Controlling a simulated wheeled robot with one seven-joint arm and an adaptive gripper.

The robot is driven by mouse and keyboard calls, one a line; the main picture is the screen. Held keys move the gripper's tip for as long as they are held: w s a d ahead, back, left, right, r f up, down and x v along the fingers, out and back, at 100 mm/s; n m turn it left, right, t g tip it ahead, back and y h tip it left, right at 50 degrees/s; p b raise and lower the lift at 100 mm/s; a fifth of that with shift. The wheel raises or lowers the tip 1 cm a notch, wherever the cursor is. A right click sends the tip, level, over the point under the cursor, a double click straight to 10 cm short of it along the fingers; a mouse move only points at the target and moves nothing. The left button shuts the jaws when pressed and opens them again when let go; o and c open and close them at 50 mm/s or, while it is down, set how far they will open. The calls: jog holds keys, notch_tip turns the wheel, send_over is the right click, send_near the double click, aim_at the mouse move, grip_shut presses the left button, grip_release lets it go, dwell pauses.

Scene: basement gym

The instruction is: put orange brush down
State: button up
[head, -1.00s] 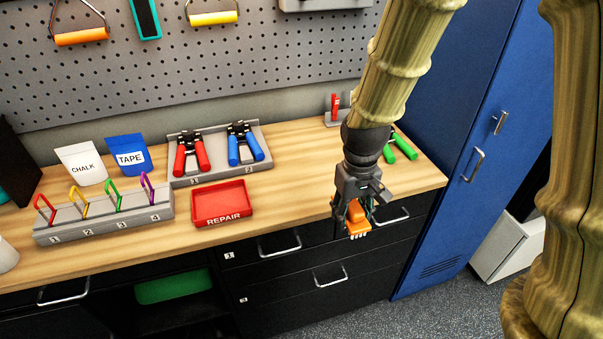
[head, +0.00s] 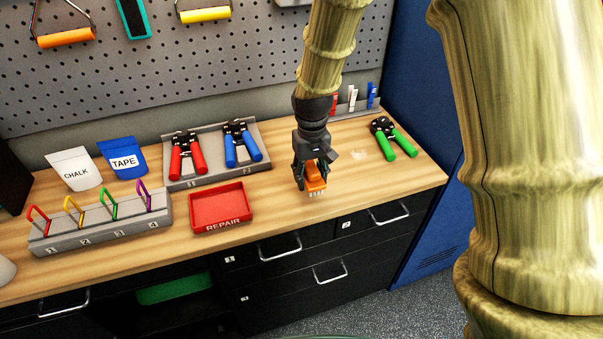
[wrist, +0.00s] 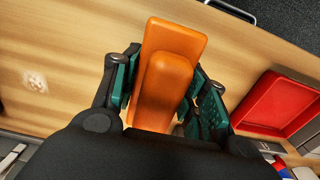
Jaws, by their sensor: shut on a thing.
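The orange brush (head: 315,179) has an orange body and pale bristles that point down in the head view. My gripper (head: 309,178) is shut on it, over the bench top between the red tray and the green-handled tool. In the wrist view the brush (wrist: 168,75) sits between the two green finger pads of my gripper (wrist: 160,88). Its bristles are hidden there. I cannot tell whether the bristles touch the wood.
The red REPAIR tray (head: 220,208) lies to the left, and green-handled pliers (head: 394,138) to the right. A grey holder (head: 215,155) with red and blue pliers stands behind left. Drawers (head: 290,262) are below the front edge.

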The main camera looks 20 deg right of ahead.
jog(key=w, duration=0.1)
jog(key=w+a, duration=0.1)
jog(key=w, duration=0.1)
jog(key=shift+w+a+f+p, duration=0.15)
jog(key=shift+w+f+p, duration=0.1)
jog(key=shift+p, duration=0.1)
jog(key=shift+s+f+p, duration=0.1)
jog(key=shift+f+p, duration=0.6)
jog(key=shift+f, duration=1)
jog(key=shift+f, duration=0.15)
jog(key=o, duration=1.3)
jog(key=shift+o, duration=0.2)
jog(key=shift+r+b, duration=1.55)
jog(key=shift+r, duration=4.6)
